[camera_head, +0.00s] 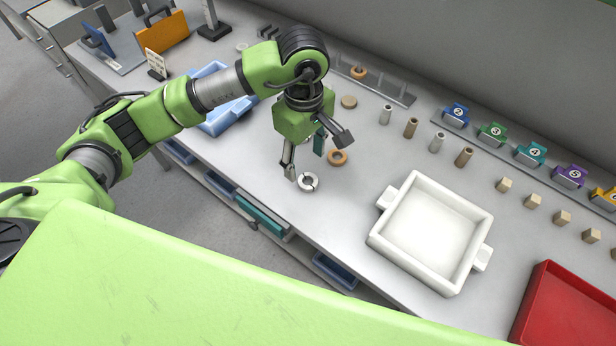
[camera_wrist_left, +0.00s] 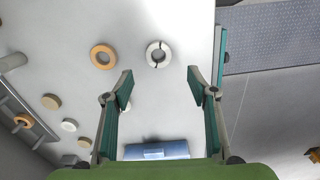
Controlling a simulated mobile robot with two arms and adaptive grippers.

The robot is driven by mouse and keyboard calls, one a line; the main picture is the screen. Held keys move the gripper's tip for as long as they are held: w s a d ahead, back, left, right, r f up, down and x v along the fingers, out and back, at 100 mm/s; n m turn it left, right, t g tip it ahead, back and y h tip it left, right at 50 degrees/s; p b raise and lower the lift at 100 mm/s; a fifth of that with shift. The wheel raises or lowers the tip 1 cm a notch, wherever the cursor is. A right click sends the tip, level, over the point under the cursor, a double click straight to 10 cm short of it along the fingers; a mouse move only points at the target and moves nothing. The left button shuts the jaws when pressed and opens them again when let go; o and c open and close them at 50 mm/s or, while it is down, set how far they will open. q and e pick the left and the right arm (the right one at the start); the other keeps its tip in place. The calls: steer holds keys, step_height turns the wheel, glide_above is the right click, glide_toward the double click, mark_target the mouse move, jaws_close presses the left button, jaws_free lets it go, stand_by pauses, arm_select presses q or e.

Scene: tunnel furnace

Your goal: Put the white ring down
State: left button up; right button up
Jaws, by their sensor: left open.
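The white ring (camera_head: 301,186) lies flat on the grey table near its front edge. It has small dark splits on opposite sides. It also shows in the left wrist view (camera_wrist_left: 149,55), just beyond the fingertips and roughly centred between them. My left gripper (camera_head: 317,156) is open and points down at the table close to the ring. In the left wrist view its two fingers (camera_wrist_left: 161,80) stand wide apart with nothing between them, and the ring appears free of both. My right gripper is not in view.
An orange ring (camera_head: 330,158) lies close beside the gripper. A white square tray (camera_head: 377,241) stands to the right, and a red tray (camera_head: 530,308) beyond it. A blue bin (camera_head: 222,122) is behind my left arm. Small cylinders and blocks line the back. Bare table lies left of the white tray.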

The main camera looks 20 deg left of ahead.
mark_target(307, 183)
arm_select(q)
steer(key=shift+f, duration=0.55)
steer(key=shift+w+f, duration=0.15)
steer(key=shift+f, duration=0.1)
steer(key=shift+d+f+p, duration=0.15)
steer(key=shift+f+p, duration=0.45)
steer(key=shift+p, duration=0.05)
step_height(307, 183, down, 3)
steer(key=shift+f+p, duration=0.2)
steer(key=shift+p, duration=0.45)
steer(key=shift+f, duration=0.35)
steer(key=c, duration=1.1)
steer(key=shift+c, duration=0.7)
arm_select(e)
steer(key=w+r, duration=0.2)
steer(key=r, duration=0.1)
